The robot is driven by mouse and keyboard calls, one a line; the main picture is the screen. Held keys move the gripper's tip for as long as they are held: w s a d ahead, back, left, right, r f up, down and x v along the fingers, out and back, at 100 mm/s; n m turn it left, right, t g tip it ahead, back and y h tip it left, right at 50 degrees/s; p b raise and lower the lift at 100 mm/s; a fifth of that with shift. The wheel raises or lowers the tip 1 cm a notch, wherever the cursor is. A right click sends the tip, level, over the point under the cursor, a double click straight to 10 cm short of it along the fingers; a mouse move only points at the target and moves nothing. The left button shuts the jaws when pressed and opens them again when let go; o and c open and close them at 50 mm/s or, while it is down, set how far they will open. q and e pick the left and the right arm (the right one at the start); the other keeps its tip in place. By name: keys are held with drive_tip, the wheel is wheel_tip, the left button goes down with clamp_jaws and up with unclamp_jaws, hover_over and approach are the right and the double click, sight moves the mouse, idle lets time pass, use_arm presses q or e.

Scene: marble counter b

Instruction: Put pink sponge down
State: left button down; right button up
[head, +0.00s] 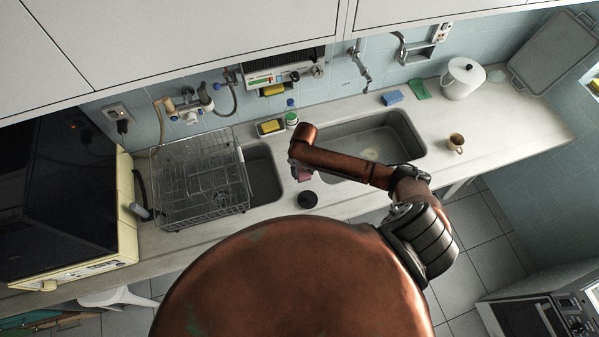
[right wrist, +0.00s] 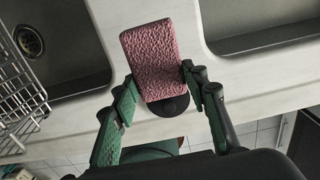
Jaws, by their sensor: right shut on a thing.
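The pink sponge (head: 305,175) is a small patch below the end of my right arm in the head view. In the right wrist view the sponge (right wrist: 152,55) is a textured pink block between the two green-padded fingers of my right gripper (right wrist: 158,77). My right gripper (head: 299,174) is shut on it, over the counter strip (head: 290,190) between the two sink basins. I cannot tell whether the sponge touches the counter. My left gripper is not in view.
A black round object (head: 308,199) lies on the counter near the sponge. A wire dish rack (head: 200,180) stands left, by the small basin (head: 262,175). The large basin (head: 400,135) is right. A yellow sponge (head: 270,126) and small bottle (head: 291,119) stand behind.

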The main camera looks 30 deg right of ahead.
sight(300, 168)
drive_tip(key=w+f, duration=0.2)
drive_tip(key=f, duration=0.1)
drive_tip(key=shift+w, duration=0.35)
drive_tip(key=shift+w+f, duration=0.3)
drive_tip(key=shift+f, duration=0.1)
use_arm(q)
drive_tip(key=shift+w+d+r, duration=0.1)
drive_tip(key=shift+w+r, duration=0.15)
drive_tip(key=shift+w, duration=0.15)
use_arm(e)
drive_tip(key=shift+f, duration=1.55)
drive_tip(key=shift+d+f, duration=0.1)
drive_tip(key=o, duration=1)
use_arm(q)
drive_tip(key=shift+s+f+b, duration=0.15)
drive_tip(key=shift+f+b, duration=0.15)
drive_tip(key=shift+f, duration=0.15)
use_arm(e)
wheel_tip(300, 168, up, 12)
drive_tip(key=shift+r, duration=0.15)
